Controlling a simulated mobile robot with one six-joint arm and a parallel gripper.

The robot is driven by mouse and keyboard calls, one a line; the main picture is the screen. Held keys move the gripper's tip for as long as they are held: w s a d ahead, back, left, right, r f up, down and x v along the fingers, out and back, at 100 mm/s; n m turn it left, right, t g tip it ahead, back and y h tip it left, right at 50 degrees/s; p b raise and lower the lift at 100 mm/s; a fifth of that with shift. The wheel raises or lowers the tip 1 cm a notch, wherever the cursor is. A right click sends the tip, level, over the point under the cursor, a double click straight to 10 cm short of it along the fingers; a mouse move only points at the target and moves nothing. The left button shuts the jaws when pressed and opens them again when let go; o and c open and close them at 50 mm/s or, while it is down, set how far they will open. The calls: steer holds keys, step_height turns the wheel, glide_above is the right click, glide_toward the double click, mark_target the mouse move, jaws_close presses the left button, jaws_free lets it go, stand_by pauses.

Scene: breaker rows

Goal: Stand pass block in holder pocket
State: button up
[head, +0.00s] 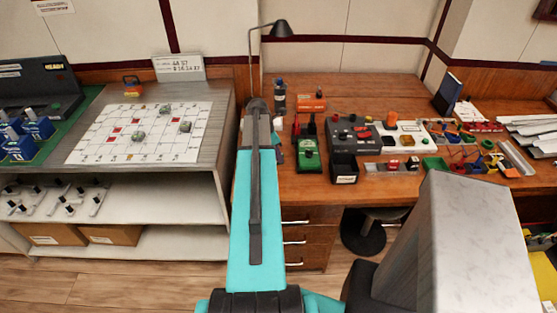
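I cannot pick out the pass block for certain; small red and white pieces (412,163) lie on the right desk. An open black box with a white label (345,172) stands at the desk's front edge, below a grey control box (354,134). It may be the holder, but I cannot tell. My teal arm rises through the middle of the head view and hides part of the desk's left end. My gripper is not visible.
A green device (308,152), a bottle (279,95) and a lamp (281,28) stand near my arm. Coloured bins (508,169) and papers (530,130) crowd the right. A gridded board (140,133) lies on the left bench. A stool (364,232) stands below.

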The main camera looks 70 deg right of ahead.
jaws_close()
steer(key=shift+r, duration=0.1)
step_height(320, 180, up, 10)
steer(key=b, duration=0.2)
stand_by(0.6)
stand_by(0.5)
